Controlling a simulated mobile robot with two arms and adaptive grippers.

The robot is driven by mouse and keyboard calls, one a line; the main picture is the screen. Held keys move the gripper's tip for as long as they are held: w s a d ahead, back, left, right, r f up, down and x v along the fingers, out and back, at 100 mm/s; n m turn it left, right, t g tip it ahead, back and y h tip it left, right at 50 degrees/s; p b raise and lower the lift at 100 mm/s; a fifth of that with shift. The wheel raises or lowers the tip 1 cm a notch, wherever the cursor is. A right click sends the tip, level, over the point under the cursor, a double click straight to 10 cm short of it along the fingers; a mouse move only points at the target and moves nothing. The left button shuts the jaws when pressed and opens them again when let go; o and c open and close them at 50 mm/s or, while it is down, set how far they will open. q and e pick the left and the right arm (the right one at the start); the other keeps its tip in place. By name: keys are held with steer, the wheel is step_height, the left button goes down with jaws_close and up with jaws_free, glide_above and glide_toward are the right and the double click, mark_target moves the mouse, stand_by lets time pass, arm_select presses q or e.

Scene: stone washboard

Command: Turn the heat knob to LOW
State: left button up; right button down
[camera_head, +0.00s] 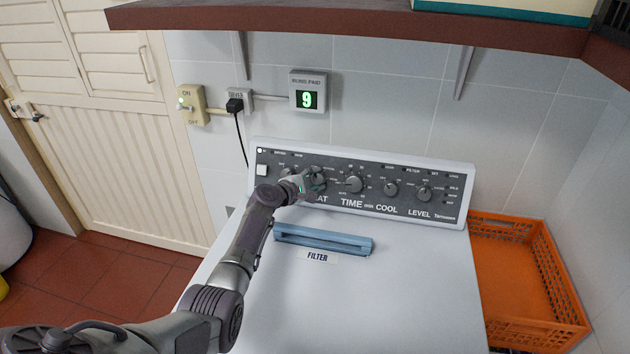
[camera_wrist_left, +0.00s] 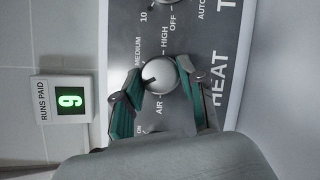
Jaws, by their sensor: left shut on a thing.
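The HEAT knob (camera_head: 318,180) is on the dark control panel (camera_head: 445,205) of the white dryer. In the left wrist view the knob (camera_wrist_left: 164,70) is round and pale, with a dark pointer mark at its left edge. The mark points between MEDIUM and AIR, where a finger covers the panel; I cannot read LOW. My left gripper (camera_head: 304,184) is shut on the knob, its green-padded fingers (camera_wrist_left: 162,84) on either side. My right gripper is in neither view.
Other knobs, such as the TIME knob (camera_head: 354,183), sit close by on the right. A blue filter handle (camera_head: 325,240) lies on the dryer top below. A red-brown shelf (camera_head: 350,25) overhangs above. An orange crate (camera_head: 515,285) stands at the right.

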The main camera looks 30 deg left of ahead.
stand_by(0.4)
arm_select(q)
steer(key=o, duration=1.1)
steer(key=shift+o, duration=0.2)
steer(key=v, duration=1.2)
